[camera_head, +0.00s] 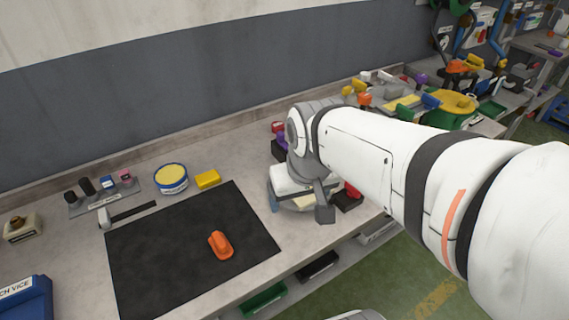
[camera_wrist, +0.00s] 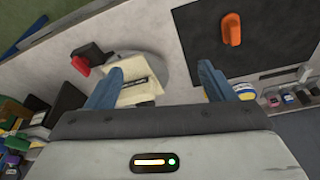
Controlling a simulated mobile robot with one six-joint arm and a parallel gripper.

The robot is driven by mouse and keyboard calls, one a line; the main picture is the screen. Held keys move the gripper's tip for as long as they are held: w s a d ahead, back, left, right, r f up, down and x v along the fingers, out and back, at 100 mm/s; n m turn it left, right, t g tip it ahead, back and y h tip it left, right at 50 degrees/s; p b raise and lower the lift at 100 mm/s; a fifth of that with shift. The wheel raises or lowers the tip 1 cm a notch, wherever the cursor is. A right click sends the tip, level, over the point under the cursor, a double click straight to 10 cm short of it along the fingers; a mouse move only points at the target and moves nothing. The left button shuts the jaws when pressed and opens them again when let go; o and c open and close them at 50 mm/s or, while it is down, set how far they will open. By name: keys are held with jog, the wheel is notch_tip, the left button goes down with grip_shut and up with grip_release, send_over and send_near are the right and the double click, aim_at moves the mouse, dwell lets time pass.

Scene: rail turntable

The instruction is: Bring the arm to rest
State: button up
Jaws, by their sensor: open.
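My arm reaches in from the right in the head view, with its end low over the bench. My gripper (camera_wrist: 160,82) shows in the wrist view with two blue fingers spread apart and nothing between them. In the head view the fingers are mostly hidden behind the wrist. Below the gripper is a round grey turntable (camera_wrist: 178,68) carrying a pale labelled block (camera_wrist: 138,92). The turntable is partly hidden by my arm in the head view. An orange handled piece (camera_head: 221,245) lies on the black mat (camera_head: 150,250), apart from the gripper.
A yellow-topped round tin (camera_head: 171,178), a yellow block (camera_head: 207,179) and a hammer (camera_head: 128,215) lie around the mat. A blue bin (camera_head: 27,300) stands at the front left. Red and black items (camera_wrist: 86,57) sit beside the turntable. The bench's right part is crowded.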

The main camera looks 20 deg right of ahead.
jog(key=s, duration=0.2)
jog(key=shift+s+d+f, duration=0.25)
jog(key=shift+s+d, duration=0.05)
jog(key=shift+c, duration=0.6)
